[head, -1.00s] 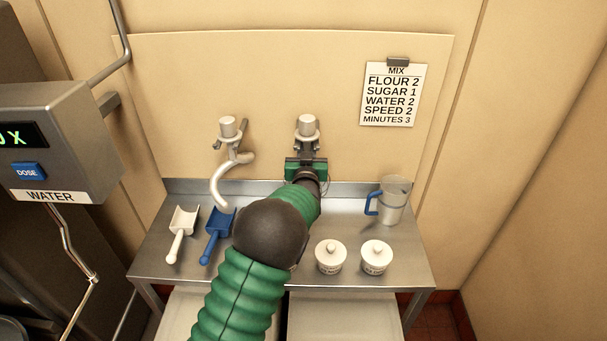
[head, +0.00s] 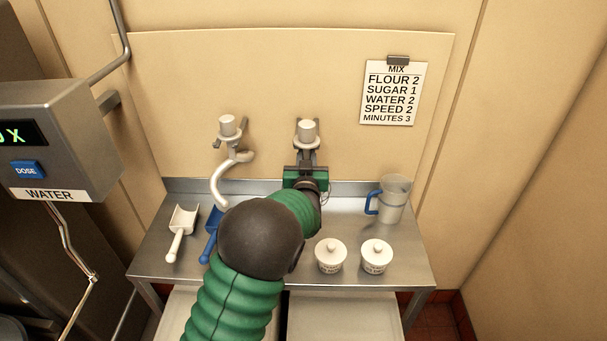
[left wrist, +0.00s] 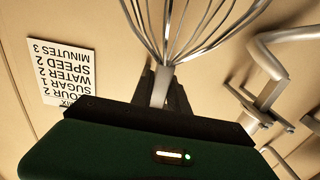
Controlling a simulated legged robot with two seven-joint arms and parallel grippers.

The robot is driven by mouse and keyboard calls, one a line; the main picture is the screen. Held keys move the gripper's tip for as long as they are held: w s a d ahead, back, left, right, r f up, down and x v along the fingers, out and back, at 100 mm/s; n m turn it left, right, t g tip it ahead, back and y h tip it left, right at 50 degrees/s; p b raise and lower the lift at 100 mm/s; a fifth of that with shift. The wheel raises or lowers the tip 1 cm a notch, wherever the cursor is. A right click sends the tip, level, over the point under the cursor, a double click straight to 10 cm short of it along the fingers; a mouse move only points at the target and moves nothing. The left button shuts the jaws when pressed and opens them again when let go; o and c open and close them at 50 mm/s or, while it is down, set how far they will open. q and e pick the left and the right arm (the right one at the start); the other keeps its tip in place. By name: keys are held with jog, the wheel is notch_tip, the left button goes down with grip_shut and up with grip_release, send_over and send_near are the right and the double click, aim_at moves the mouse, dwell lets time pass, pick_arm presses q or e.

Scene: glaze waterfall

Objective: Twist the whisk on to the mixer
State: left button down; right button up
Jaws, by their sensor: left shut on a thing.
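The whisk's wire loops and shaft (left wrist: 160,85) show in the left wrist view. In the head view its pale hub (head: 308,131) is at the right wall holder, and my gripper and arm hide most of the rest. My left gripper (head: 306,167) is shut on the whisk's shaft, just below that holder. It also shows in the left wrist view (left wrist: 160,96), with its dark fingers on both sides of the shaft. I cannot tell whether the hub is clear of the holder. The mixer is not in view. My right gripper is not in view.
A pale curved hook tool (head: 218,184) hangs at the left holder. A steel shelf (head: 150,262) below bears a white scoop (head: 181,222), a partly hidden blue scoop (head: 209,245), two lidded pots (head: 330,257) (head: 376,257) and a jug (head: 395,202). A water doser (head: 55,140) stands left.

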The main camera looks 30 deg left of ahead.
pick_arm(q)
jog(key=v, duration=1.1)
jog(key=shift+r, duration=0.25)
dwell(0.4)
jog(key=shift+f, duration=0.1)
